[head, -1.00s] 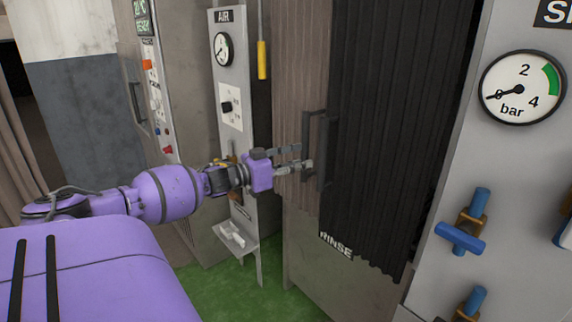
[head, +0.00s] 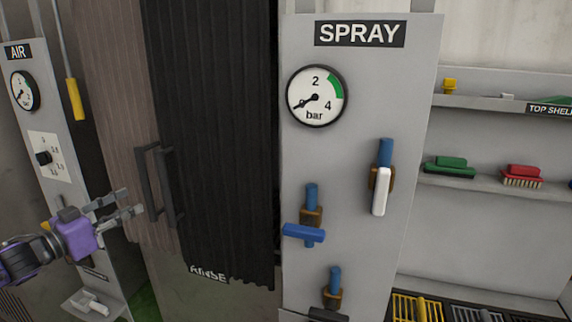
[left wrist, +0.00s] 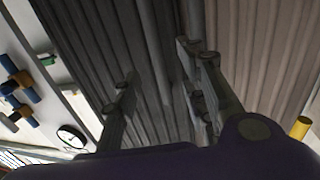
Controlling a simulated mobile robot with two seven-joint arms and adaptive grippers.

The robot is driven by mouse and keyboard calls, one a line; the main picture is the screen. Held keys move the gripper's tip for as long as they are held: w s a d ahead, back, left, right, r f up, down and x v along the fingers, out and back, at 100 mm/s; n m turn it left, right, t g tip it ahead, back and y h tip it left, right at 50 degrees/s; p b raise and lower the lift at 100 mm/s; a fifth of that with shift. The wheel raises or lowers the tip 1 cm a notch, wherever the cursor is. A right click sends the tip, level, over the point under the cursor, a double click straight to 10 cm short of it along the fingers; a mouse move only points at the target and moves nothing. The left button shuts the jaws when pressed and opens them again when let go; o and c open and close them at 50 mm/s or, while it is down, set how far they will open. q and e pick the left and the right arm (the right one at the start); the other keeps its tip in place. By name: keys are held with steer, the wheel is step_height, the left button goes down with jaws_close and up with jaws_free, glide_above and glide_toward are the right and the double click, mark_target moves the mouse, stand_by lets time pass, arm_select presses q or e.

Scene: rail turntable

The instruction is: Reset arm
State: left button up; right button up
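My left arm (head: 20,260) comes in from the left in the head view. Its purple left gripper (head: 133,202) is open, its two fingers apart, with the tips close to the dark upright handles (head: 165,185) of the RINSE booth's ribbed doors. I see nothing held between the fingers. In the left wrist view the fingers of the left gripper (left wrist: 158,75) stand apart in front of the pleated door surface; whether they touch a handle I cannot tell. My right arm and right gripper are not in view.
To the right stands the SPRAY panel (head: 360,70) with a gauge (head: 316,96), blue-handled valves (head: 304,234) and a white lever (head: 381,192). Shelves with a green brush (head: 449,167) and a red brush (head: 522,176) are further right. The AIR panel (head: 60,130) is at left.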

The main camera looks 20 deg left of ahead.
arm_select(q)
steer(key=s+f+m+g+y, duration=0.2)
steer(key=s+f+y, duration=0.15)
steer(key=f, duration=0.95)
steer(key=s+d+f+g+y+p, duration=0.1)
steer(key=s+d+f+g, duration=0.1)
steer(key=s+d+f, duration=0.5)
steer(key=s+d+f+g+p, duration=0.2)
steer(key=s+d+f, duration=0.2)
steer(key=s+f, duration=0.55)
steer(key=s+d+f+n+g+p, duration=0.1)
steer(key=s+d+f, duration=0.1)
steer(key=s+d, duration=0.3)
steer(key=s+d+f+n+g+p, duration=0.1)
steer(key=s+d, duration=0.5)
steer(key=d, duration=0.7)
steer(key=s+d+f+n+g+p, duration=0.1)
steer(key=s+d+f+n, duration=0.1)
steer(key=s+d+f, duration=0.2)
steer(key=s+d+h, duration=0.1)
steer(key=s+d, duration=0.1)
steer(key=d, duration=0.2)
steer(key=shift+d, duration=0.4)
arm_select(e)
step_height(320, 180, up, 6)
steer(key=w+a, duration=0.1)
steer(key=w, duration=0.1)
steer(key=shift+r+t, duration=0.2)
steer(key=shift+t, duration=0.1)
